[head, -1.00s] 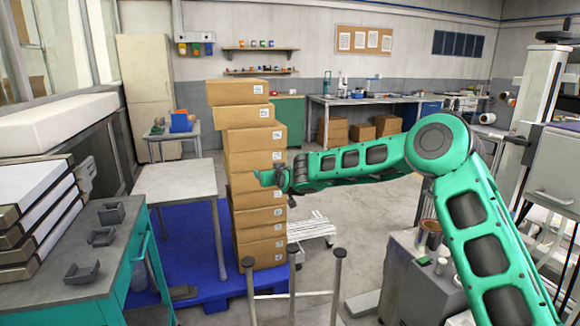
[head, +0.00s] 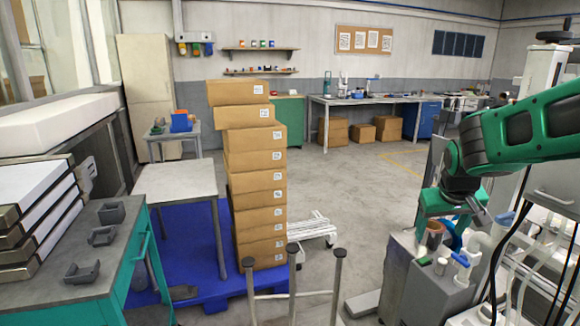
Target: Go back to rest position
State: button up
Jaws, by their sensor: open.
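My gripper (head: 447,238) is at the right of the head view, at the end of my green arm. It points down over the grey cabinet (head: 425,285) at the lower right. Its green fingers are spread apart, one to each side of a brown cylinder (head: 433,236) that stands on the cabinet top. I cannot tell whether the fingers are around the cylinder or in front of it. A blue ring-like thing (head: 456,234) shows just behind the right finger, partly hidden.
A tall, uneven stack of cardboard boxes (head: 256,160) stands on a blue pallet (head: 190,255) in the middle. A small grey table (head: 178,181) and a green workbench (head: 60,305) are at left.

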jog(key=s+d+f+m+g+y, duration=0.1)
jog(key=s+f+m+g, duration=0.1)
jog(key=s, duration=1.4)
jog(key=s+d+f+m+g+y, duration=0.1)
jog(key=s+d+f+m+g, duration=0.1)
jog(key=s, duration=1.3)
jog(key=shift+s+d+m+g+y, duration=0.3)
jog(key=shift+s+m+g, duration=0.1)
jog(key=shift+m, duration=0.4)
jog(key=shift+w+f, duration=0.2)
jog(key=shift+w, duration=0.45)
jog(key=shift+c, duration=0.2)
